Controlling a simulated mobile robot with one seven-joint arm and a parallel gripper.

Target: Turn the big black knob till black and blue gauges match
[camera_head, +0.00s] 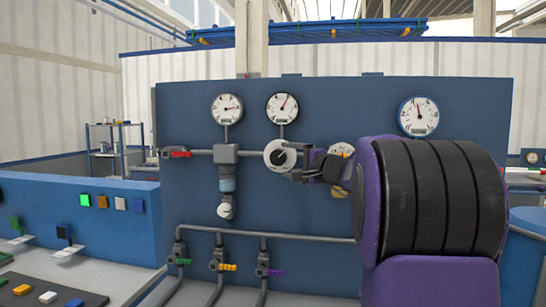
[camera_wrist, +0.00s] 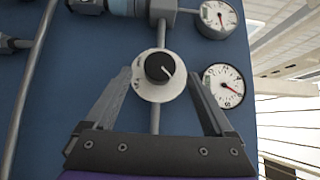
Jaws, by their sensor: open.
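The big black knob (camera_head: 279,155) sits on a white round dial on the blue panel. In the wrist view the knob (camera_wrist: 159,67) has a white pointer line. My gripper (camera_wrist: 158,76) is open, with one finger on each side of the dial and no visible contact with the knob. In the head view my gripper (camera_head: 298,163) is at the dial's right. The black-rimmed gauge (camera_head: 282,107) above the knob has its needle up and slightly right. The blue-rimmed gauge (camera_head: 418,116) at the right has its needle up and slightly left.
Another gauge (camera_head: 227,108) is at the left, its needle pointing right. A red-handled valve (camera_head: 176,153) is on the pipe left of the knob. Green, yellow and purple valves (camera_head: 219,265) are below. A blue console (camera_head: 85,210) with coloured buttons stands at the left.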

